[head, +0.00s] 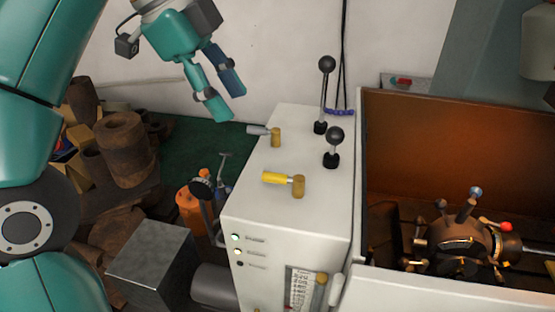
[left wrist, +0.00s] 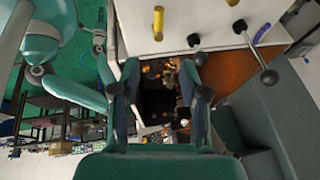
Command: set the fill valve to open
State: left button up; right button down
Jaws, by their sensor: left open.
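A white machine cabinet (head: 290,215) carries two small valves on its top. One has a grey handle (head: 258,130) on a brass stem, the other a yellow handle (head: 277,178) on a brass stem (head: 299,187). Both handles point left in the head view. No label readable here tells which is the fill valve. My left gripper (head: 231,105) is open and empty, above and to the left of the grey handle, touching neither valve. In the left wrist view its two fingers (left wrist: 162,82) are spread apart. My right gripper is not visible.
Two black ball-knob levers (head: 327,65) (head: 335,136) stand right of the valves. An open orange-lined enclosure (head: 440,130) with the chuck (head: 458,240) lies right. Rusty cylinders (head: 123,148), an orange bottle (head: 195,210) and a metal block (head: 152,262) stand left.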

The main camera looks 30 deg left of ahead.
pick_arm(q)
jog(key=b, duration=0.3)
send_near(276, 175)
jog(key=b+x, duration=0.2)
jog(key=x, duration=0.5)
jog(key=shift+w+f+b, duration=0.1)
jog(key=shift+f+b, duration=0.2)
jog(key=shift+b, duration=0.1)
jog(key=shift+w+d+f, duration=0.2)
jog(key=shift+d+f, duration=0.05)
jog(key=shift+f, duration=0.25)
jog(key=shift+c, duration=0.3)
grip_shut()
